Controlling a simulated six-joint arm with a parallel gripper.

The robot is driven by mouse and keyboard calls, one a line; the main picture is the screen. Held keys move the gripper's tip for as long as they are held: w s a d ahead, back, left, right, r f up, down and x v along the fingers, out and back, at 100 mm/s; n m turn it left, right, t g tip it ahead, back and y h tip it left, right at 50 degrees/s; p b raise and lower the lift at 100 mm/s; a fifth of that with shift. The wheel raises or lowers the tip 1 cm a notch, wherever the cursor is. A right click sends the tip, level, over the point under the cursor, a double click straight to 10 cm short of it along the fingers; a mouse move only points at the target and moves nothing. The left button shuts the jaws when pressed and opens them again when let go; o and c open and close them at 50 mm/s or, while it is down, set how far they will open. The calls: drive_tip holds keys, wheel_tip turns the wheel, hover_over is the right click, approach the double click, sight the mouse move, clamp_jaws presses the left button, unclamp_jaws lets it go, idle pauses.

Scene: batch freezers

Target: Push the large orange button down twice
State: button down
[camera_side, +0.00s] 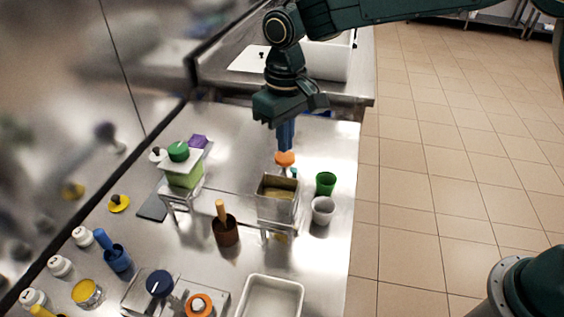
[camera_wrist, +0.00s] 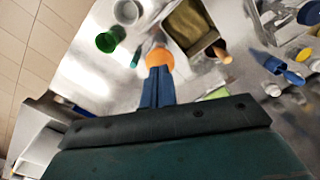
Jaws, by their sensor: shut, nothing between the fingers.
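The large orange button (camera_side: 285,159) is a rounded orange cap behind the metal bin on the steel counter. It also shows in the wrist view (camera_wrist: 159,57), right at the fingertips. My gripper (camera_side: 286,149) points straight down with its blue fingers together and nothing held. The fingertips are directly over the button, at or very near its top; I cannot tell whether they touch it. In the wrist view my gripper (camera_wrist: 158,72) hides the near side of the button. Whether the cap is pressed in cannot be seen.
A metal bin (camera_side: 278,203) stands just in front of the button. A green cup (camera_side: 326,183) and a white cup (camera_side: 322,210) stand to its right. A small orange ring-shaped knob (camera_side: 199,305) sits at the front.

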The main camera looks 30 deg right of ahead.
drive_tip(key=shift+r, duration=0.1)
idle(0.5)
drive_tip(key=shift+r, duration=2.4)
drive_tip(key=s+d+r+m+t, duration=0.1)
drive_tip(key=s+d+r, duration=0.3)
drive_tip(key=s+d, duration=0.25)
drive_tip(key=s+d+r+t, duration=0.2)
drive_tip(key=s+d+r, duration=0.3)
drive_tip(key=d, duration=0.3)
drive_tip(key=s+d+f+m+t, duration=0.1)
drive_tip(key=s+d, duration=0.3)
drive_tip(key=s, duration=0.4)
drive_tip(key=s+d+f+m+t, duration=0.1)
drive_tip(key=s+d+f, duration=0.2)
drive_tip(key=s, duration=0.5)
drive_tip(key=shift+d+f+t, duration=0.2)
drive_tip(key=shift+d+t, duration=0.1)
drive_tip(key=shift+d, duration=0.5)
